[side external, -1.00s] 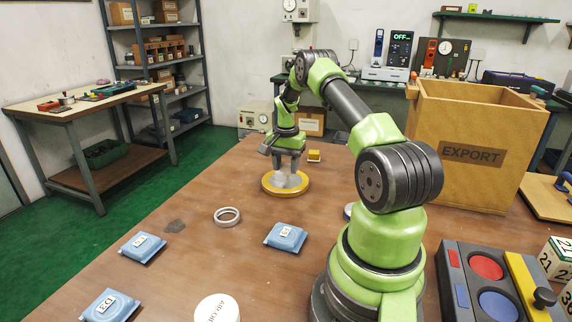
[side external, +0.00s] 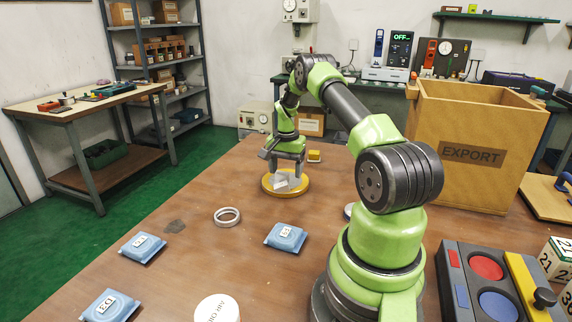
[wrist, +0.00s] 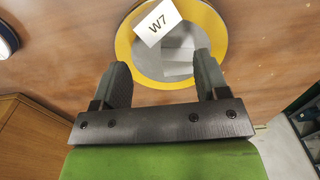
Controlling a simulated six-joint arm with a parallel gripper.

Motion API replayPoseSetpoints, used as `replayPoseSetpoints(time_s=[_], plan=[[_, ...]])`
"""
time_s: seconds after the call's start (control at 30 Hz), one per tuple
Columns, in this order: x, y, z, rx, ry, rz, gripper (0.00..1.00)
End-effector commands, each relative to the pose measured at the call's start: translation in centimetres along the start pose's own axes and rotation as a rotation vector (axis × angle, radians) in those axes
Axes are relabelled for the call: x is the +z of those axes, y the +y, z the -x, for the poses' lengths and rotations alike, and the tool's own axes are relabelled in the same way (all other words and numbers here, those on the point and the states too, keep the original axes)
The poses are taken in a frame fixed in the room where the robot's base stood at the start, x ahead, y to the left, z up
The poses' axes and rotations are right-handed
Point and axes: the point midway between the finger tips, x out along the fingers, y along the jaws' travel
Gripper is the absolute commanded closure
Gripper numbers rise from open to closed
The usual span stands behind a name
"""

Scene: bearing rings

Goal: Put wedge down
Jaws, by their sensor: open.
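The grey wedge (side external: 290,180) with a white label rests on the round yellow-rimmed stand (side external: 266,188) at the far end of the table. In the wrist view the wedge (wrist: 178,48) shows between the fingers, with its label reading W7 (wrist: 157,22). The yellow rim (wrist: 126,50) shows around it. My gripper (side external: 283,168) is open, just above the wedge. In the wrist view the fingers of my gripper (wrist: 160,62) are spread apart with nothing held between them.
A small yellow block (side external: 314,156) is just behind the stand. A pale ring (side external: 227,217) and blue packets (side external: 285,237) lie nearer on the table. A tall EXPORT box (side external: 470,190) stands at right. Bare table surrounds the stand's left and front.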

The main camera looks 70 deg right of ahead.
Motion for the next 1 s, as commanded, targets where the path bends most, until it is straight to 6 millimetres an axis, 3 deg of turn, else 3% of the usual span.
replayPoseSetpoints(time_s=[0.17, 0.6, 0.8, 0.9, 1.0], plan=[[-0.1, -0.1, 1.7, -0.002, 0.003, -0.001, 0.32], [-0.1, -0.1, 11.0, -0.003, 0.003, 0.0, 0.32], [0.1, -0.1, 13.1, -0.003, 0.002, 0.006, 0.32], [1.4, -0.9, 14.8, -0.022, 0.013, 0.05, 0.32], [4.5, -2.4, 17.8, -0.065, 0.041, 0.15, 0.32]])
